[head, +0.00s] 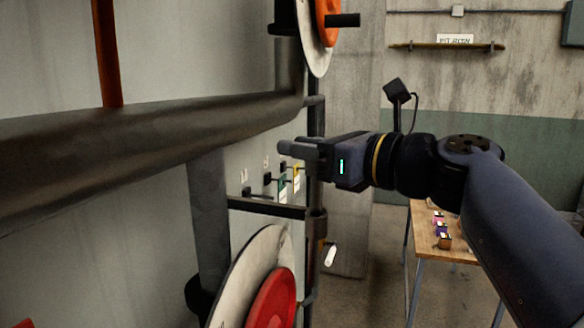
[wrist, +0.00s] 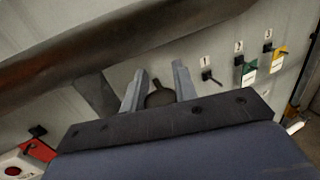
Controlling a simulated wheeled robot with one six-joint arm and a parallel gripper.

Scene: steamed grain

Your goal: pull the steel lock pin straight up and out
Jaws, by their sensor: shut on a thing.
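My gripper (head: 288,148) reaches in from the right in the head view, with its fingers level beside the dark upright post (head: 316,222). In the wrist view its two fingers (wrist: 158,82) stand on either side of a dark, rounded piece with a short narrow stem, which I take to be the lock pin (wrist: 158,98). The fingers are shut on it. Its lower part is hidden behind the gripper body in the wrist view. In the head view the fingers and post hide the pin, so I cannot tell how deep it sits.
A thick rusty pipe (head: 150,140) crosses the left side close to my fingers. A red and white disc (head: 270,300) is below, an orange and white one (head: 318,40) above. Numbered hooks with green (wrist: 248,72) and yellow tags (wrist: 278,56) line the wall. A wooden table (head: 460,252) stands right.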

